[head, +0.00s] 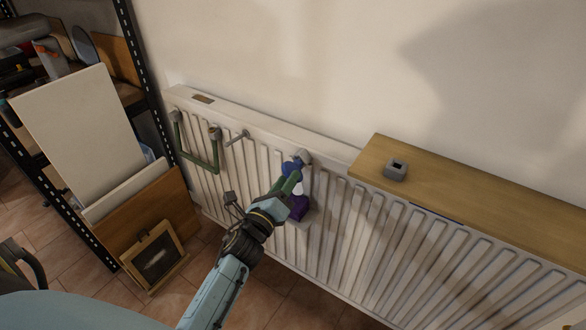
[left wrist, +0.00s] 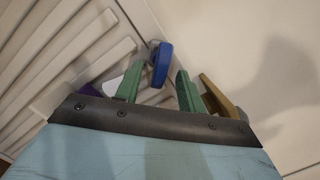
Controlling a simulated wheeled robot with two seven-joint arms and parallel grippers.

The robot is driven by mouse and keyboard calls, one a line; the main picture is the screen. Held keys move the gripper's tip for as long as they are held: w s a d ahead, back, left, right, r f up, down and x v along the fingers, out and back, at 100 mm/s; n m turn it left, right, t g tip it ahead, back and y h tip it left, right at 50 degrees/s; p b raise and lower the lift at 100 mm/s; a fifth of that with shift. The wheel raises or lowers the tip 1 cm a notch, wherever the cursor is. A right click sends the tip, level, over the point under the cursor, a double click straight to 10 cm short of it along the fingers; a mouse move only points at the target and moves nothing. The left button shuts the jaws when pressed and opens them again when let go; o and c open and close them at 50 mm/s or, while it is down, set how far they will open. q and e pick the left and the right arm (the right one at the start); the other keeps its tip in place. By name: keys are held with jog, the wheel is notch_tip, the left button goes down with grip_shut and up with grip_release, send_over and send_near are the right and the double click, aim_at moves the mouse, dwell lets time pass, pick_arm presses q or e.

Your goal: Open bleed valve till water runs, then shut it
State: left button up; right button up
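The bleed valve's blue handle (head: 289,166) sits by a grey fitting (head: 305,157) at the top of the white radiator (head: 340,225). In the left wrist view the blue handle (left wrist: 161,64) stands just beyond and between my green fingertips. My left gripper (head: 292,178) is at the handle, and in the left wrist view (left wrist: 156,80) its fingers are apart with gaps beside the handle. A purple container (head: 298,207) is below the valve, partly hidden by my arm. No running water can be made out. My right gripper is not in view.
A wooden shelf board (head: 470,205) lies on the radiator's right part, with a small grey square block (head: 396,171) on it. A green rail (head: 199,160) hangs on the left part. Shelving with boards (head: 80,125) stands at left. The wall above is clear.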

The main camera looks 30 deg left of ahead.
pick_arm(q)
jog(key=s+f, duration=0.1)
jog(key=s, duration=1)
jog(key=shift+d, duration=0.2)
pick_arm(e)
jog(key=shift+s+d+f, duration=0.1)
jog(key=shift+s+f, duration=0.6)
pick_arm(q)
jog(key=shift+f, duration=0.1)
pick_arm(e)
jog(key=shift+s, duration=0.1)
